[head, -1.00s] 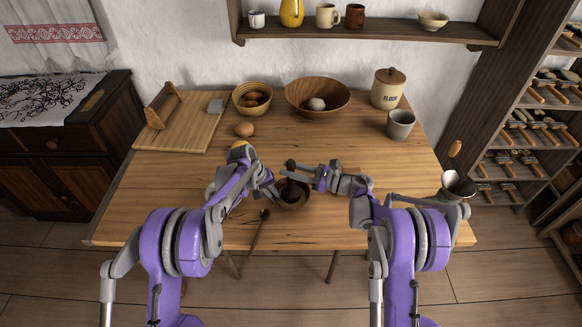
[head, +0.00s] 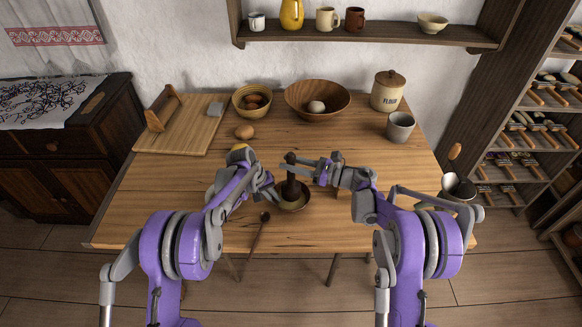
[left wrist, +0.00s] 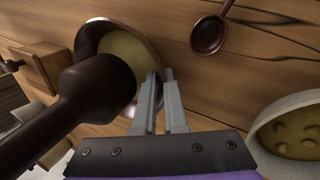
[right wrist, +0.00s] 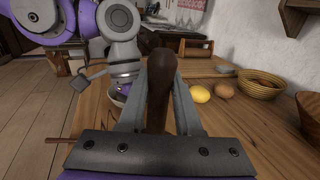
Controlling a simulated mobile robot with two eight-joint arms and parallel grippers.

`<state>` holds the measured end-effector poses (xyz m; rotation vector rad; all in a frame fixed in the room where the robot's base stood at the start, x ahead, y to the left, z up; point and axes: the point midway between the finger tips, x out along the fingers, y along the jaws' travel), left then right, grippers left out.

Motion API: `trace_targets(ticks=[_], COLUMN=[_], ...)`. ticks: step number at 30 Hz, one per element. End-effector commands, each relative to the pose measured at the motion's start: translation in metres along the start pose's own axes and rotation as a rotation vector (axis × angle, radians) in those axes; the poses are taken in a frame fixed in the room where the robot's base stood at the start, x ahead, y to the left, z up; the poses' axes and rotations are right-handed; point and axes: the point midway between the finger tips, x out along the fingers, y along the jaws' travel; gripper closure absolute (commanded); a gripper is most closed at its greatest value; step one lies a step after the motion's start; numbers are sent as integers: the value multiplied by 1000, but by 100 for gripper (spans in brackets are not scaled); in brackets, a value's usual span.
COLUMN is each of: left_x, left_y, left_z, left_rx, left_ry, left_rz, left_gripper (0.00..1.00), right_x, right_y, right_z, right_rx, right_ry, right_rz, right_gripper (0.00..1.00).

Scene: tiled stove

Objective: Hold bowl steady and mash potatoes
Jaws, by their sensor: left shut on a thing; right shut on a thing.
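A small brown bowl (head: 300,206) stands near the table's front middle. In the left wrist view, the bowl (left wrist: 151,48) holds pale yellow mash. My left gripper (head: 273,193) is shut on its near rim; the fingers (left wrist: 162,80) show at the wall. A dark wooden masher (head: 291,187) stands roughly upright over the bowl. My right gripper (head: 305,170) is shut on the masher's handle, which also shows between the fingers in the right wrist view (right wrist: 160,85). In the left wrist view, the masher's thick end (left wrist: 95,85) hides part of the bowl; contact with the mash is unclear.
A wooden spoon (head: 260,228) lies left of the bowl. A pale bowl with yellowish pieces (left wrist: 264,132) is close to my left gripper. The right tabletop is mostly clear.

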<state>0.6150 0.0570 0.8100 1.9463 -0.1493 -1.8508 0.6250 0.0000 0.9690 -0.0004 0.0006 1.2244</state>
Motion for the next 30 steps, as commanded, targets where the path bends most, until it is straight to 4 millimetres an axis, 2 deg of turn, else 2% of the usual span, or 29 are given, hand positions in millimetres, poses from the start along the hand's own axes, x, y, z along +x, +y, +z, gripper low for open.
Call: trace_targets(ticks=[15,30], left_x=[0,0], left_y=[0,0], left_z=[0,0], left_rx=[0,0], left_ry=[0,0], left_rz=[-1,-1], left_gripper=[100,100], right_x=[0,0], right_y=[0,0], right_z=[49,52], right_rx=[0,0], right_ry=[-1,-1], right_rz=[0,0], right_gripper=[100,100])
